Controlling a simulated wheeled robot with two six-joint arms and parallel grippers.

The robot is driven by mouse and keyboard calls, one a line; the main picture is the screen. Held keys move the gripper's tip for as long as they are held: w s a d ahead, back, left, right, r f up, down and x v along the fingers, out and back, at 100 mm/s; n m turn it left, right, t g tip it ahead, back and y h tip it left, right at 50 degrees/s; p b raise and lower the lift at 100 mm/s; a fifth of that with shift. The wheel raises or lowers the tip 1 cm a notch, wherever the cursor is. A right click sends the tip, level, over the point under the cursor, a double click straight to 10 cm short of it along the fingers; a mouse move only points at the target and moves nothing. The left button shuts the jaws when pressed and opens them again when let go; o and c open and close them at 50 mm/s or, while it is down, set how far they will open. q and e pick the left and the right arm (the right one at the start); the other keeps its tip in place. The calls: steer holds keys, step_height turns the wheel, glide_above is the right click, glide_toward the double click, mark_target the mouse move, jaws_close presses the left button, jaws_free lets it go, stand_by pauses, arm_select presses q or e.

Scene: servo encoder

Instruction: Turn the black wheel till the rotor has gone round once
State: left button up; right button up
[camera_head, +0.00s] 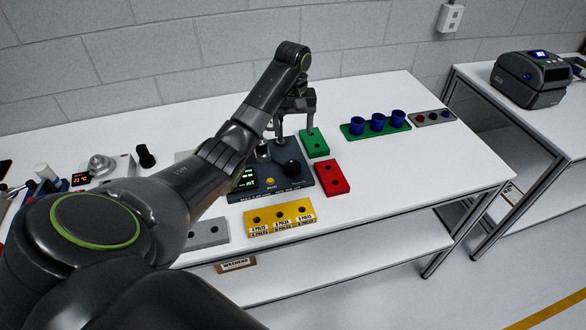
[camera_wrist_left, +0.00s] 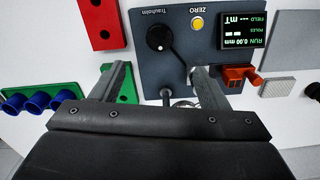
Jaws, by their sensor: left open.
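A dark blue-grey device (camera_head: 262,195) stands on the white table. The black wheel (camera_wrist_left: 160,38) on its panel is round with a short white mark; it also shows in the head view (camera_head: 292,168). Beside it are a yellow ZERO button (camera_wrist_left: 197,22) and a display (camera_wrist_left: 243,30) reading RUN and 0.00 mm. My left gripper (camera_head: 294,136) hangs over the device's back edge, open, fingers apart. In the wrist view the wheel lies just beyond the fingertips (camera_wrist_left: 158,68). A dark post (camera_wrist_left: 166,95) shows between the fingers. I cannot pick out the rotor for certain.
A green block (camera_head: 314,142) and a red block (camera_head: 332,177) stand right of the device. A yellow block (camera_head: 280,218) lies in front. A green rack (camera_head: 352,134) holds blue cups. An orange-red part (camera_wrist_left: 240,75) sits near one finger.

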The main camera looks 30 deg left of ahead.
arm_select(q)
steer(key=b, duration=0.6)
glide_above(293, 166)
step_height(293, 166, down, 7)
steer(key=shift+f, duration=0.1)
step_height(293, 166, down, 5)
steer(key=shift+f+p, duration=0.15)
steer(key=shift+p, duration=0.25)
steer(key=shift+f, duration=0.85)
steer(key=c, duration=1)
